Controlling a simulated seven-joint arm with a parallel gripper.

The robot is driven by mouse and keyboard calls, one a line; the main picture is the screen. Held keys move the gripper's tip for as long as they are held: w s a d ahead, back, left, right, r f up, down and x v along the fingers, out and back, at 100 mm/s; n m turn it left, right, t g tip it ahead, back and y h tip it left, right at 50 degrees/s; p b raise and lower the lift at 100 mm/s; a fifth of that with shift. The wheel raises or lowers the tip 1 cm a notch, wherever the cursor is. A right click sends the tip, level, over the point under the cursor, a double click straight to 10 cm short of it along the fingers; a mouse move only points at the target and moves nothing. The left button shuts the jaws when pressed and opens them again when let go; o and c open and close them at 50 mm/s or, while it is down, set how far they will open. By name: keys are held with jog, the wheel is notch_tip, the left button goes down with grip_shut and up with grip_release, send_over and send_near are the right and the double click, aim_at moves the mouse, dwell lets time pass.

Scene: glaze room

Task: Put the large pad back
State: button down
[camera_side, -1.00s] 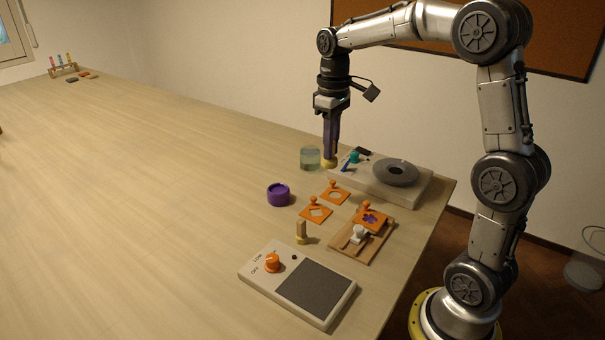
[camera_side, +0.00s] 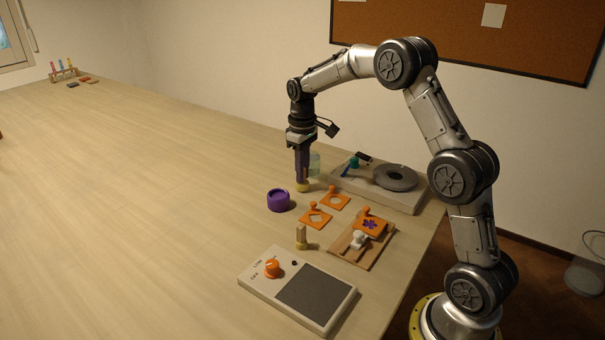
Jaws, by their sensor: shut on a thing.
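My gripper (camera_side: 302,178) points straight down and is shut on a pad with a pale yellow, rounded base (camera_side: 303,188), which I take to be the large pad. The fingers hide most of its upper part. The base is at or just above the table, behind and right of the purple round pot (camera_side: 278,200); I cannot tell if it touches. A similar pad with an upright wooden handle (camera_side: 301,238) stands on the table nearer the camera.
Orange stencils (camera_side: 316,216) lie right of the pot. A wooden board (camera_side: 350,250) bears a white piece and an orange stencil with a purple flower. A glass jar (camera_side: 315,160) and wheel base (camera_side: 410,202) are behind.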

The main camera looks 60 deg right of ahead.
jog(key=shift+f, duration=0.35)
jog(key=shift+f, duration=0.15)
jog(key=c, duration=0.9)
grip_release()
jog(key=shift+o, duration=0.2)
